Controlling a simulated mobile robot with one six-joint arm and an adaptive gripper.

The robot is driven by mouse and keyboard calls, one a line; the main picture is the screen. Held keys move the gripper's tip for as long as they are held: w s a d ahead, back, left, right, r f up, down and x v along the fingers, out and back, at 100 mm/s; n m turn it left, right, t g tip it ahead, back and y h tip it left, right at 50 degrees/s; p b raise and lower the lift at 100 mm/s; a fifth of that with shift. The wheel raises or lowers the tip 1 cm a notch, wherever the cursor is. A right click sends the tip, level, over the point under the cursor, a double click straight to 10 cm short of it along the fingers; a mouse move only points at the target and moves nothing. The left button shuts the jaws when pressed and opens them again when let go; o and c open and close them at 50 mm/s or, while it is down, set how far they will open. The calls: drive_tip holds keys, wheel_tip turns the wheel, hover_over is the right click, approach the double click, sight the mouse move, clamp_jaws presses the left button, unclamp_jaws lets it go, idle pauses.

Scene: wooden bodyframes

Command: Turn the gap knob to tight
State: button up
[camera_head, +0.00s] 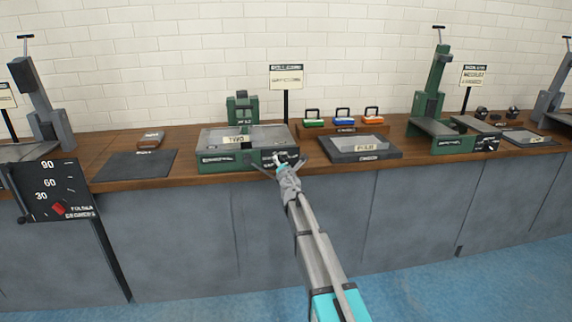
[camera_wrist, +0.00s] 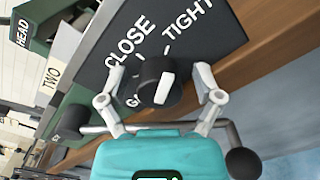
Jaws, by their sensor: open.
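The gap knob (camera_wrist: 152,72) is black and round with a white pointer bar, on a dark panel (camera_wrist: 215,55) lettered "CLOSE" and "TIGHT". I cannot tell which mark the pointer lines up with. My gripper (camera_wrist: 160,80) is open, with one finger on each side of the knob; contact is not clear. The lettering below the knob is partly hidden by the gripper. In the head view my gripper (camera_head: 281,164) is at the front right of the green and grey machine (camera_head: 225,157) labelled "TWO", and it mostly hides the knob.
The machine stands at the front edge of a wooden bench (camera_head: 185,175). A tray labelled "FOUR" (camera_head: 345,157) lies to its right, with green, orange and blue handled blocks (camera_head: 343,118) behind. A dark mat (camera_head: 135,170) lies left. A dial board (camera_head: 52,192) hangs at the far left.

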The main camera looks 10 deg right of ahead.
drive_tip(key=shift+s, duration=0.15)
drive_tip(key=s, duration=0.7)
drive_tip(key=shift+s, duration=0.35)
idle(0.3)
drive_tip(key=s+d+f+m+g+h, duration=0.45)
drive_tip(key=s+m, duration=0.35)
drive_tip(key=m, duration=0.2)
drive_tip(key=s+d+f+m+g+h, duration=0.35)
drive_tip(key=s+d+f+m, duration=0.2)
drive_tip(key=s+m, duration=0.4)
drive_tip(key=s+a+f+m+g+y, duration=0.3)
drive_tip(key=s, duration=0.4)
drive_tip(key=s+a+f+m+g+y, duration=0.2)
drive_tip(key=s+a+f+g, duration=0.15)
drive_tip(key=s, duration=0.35)
drive_tip(key=s+a+f+m+g+y, duration=0.2)
drive_tip(key=s+a+m+g+y, duration=0.15)
drive_tip(key=s, duration=0.35)
wheel_tip(320, 180, up, 26)
drive_tip(key=d+p, duration=0.1)
drive_tip(key=p, duration=2.5)
drive_tip(key=shift+w+r+n+p, duration=0.25)
drive_tip(key=shift+w+n+p, duration=0.05)
drive_tip(key=shift+p, duration=0.1)
